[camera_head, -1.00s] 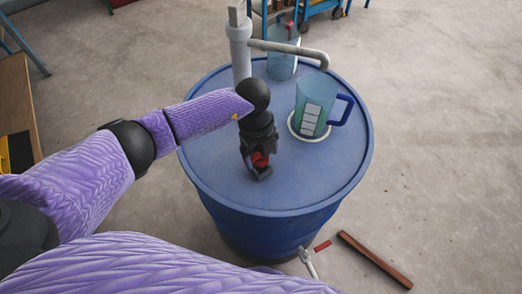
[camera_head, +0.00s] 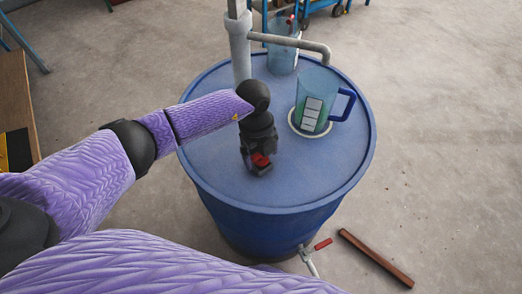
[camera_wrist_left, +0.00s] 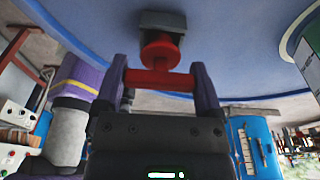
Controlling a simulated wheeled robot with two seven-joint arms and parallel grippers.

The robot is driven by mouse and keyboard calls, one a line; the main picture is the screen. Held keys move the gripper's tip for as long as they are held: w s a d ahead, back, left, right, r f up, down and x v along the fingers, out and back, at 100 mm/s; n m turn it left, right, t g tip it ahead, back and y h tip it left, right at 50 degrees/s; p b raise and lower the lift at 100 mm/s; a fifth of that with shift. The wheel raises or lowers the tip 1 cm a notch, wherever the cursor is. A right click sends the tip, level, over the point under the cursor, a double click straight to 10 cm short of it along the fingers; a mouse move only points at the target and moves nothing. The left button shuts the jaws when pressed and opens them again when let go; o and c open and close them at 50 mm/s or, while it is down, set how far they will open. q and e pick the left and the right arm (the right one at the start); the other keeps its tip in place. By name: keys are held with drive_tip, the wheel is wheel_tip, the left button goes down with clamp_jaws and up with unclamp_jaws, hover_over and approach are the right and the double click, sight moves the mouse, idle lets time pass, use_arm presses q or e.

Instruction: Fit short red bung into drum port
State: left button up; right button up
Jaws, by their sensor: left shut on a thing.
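The blue drum (camera_head: 300,190) stands upright in front of me. My left gripper (camera_head: 259,165) is over the near-left part of its top and points down. It is shut on the red bung, which shows in part between the fingers. In the left wrist view, the purple fingers (camera_wrist_left: 162,78) close on a red crossbar of the bung (camera_wrist_left: 160,52). The bung's round red part meets a grey block (camera_wrist_left: 162,22) against the blue drum top. I cannot tell how deep the bung sits there. The head view hides the port under my gripper. My right gripper is not in view.
A blue-handled clear jug (camera_head: 316,98) stands on a pale ring on the drum top, right of my gripper. A second clear jug (camera_head: 283,50) is behind. A grey pipe (camera_head: 240,55) rises at the back left. A tap (camera_head: 310,256) sticks out low at the front.

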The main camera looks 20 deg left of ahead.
use_arm(q)
drive_tip(key=shift+f+b, duration=0.35)
drive_tip(key=shift+f, duration=0.25)
drive_tip(key=o, duration=1)
drive_tip(key=shift+c, duration=0.2)
wheel_tip(320, 180, up, 10)
drive_tip(key=a+p, duration=0.1)
drive_tip(key=p, duration=0.1)
drive_tip(key=shift+w, duration=0.45)
drive_tip(key=shift+s+f, duration=0.1)
drive_tip(key=shift+f, duration=0.1)
